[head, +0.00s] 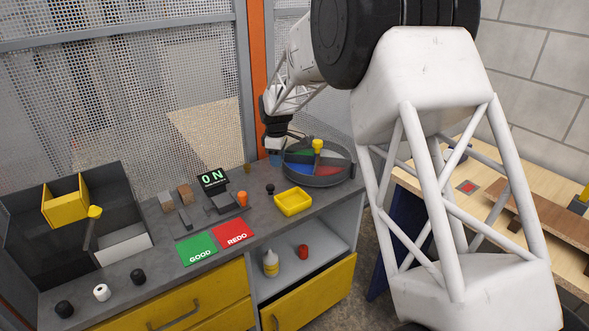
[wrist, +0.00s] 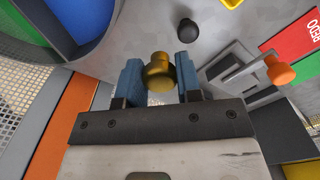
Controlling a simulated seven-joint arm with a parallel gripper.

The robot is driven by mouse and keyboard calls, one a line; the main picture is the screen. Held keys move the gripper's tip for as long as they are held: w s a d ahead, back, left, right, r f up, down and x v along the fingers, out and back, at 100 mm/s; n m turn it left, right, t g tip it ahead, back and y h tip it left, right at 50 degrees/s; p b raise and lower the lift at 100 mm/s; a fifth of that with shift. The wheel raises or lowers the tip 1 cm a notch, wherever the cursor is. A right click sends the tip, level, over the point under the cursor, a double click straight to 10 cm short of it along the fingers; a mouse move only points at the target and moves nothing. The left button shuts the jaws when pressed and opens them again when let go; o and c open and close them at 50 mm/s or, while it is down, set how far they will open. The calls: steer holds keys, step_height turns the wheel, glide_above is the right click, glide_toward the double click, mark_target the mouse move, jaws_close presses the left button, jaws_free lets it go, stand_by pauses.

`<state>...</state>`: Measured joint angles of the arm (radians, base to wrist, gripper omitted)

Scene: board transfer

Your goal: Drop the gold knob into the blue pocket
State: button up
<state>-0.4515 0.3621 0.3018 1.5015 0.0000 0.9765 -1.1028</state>
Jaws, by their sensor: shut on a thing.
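The gold knob (wrist: 158,78) sits between the two blue-padded fingers of my gripper (wrist: 159,80) in the wrist view, and the gripper is shut on it. In the head view my gripper (head: 275,157) is low at the back of the bench, left of the round divided dish (head: 312,181). The held knob cannot be made out for certain there. The blue pocket (head: 297,167) is the dish's front-left section, beside green, red and white ones. It also shows at the top left of the wrist view (wrist: 84,18). My gripper is beside the dish, not over the pocket.
A yellow-topped post (head: 318,146) rises from the dish's middle. A black knob (head: 270,188), a yellow tray (head: 293,202) and an orange-handled lever (head: 242,198) stand nearby. The mesh fence (head: 180,70) is close behind. Green and red mats lie further left.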

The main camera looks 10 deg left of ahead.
steer(key=s+d, duration=0.5)
steer(key=d, duration=0.5)
steer(key=shift+d+f, duration=0.2)
steer(key=shift+f, duration=0.1)
steer(key=shift+w, duration=0.1)
steer(key=shift+w+a+f, duration=0.25)
steer(key=shift+w+a, duration=0.7)
steer(key=shift+w, duration=1.5)
steer(key=shift+w+a+f, duration=0.25)
steer(key=shift+w+a, duration=0.65)
steer(key=shift+w, duration=1.6)
steer(key=shift+w+a+f, duration=0.25)
steer(key=shift+w+a, duration=0.7)
steer(key=shift+w, duration=1.5)
steer(key=shift+f, duration=1.75)
steer(key=shift+f, duration=0.6)
steer(key=o, duration=0.9)
steer(key=shift+o, duration=0.2)
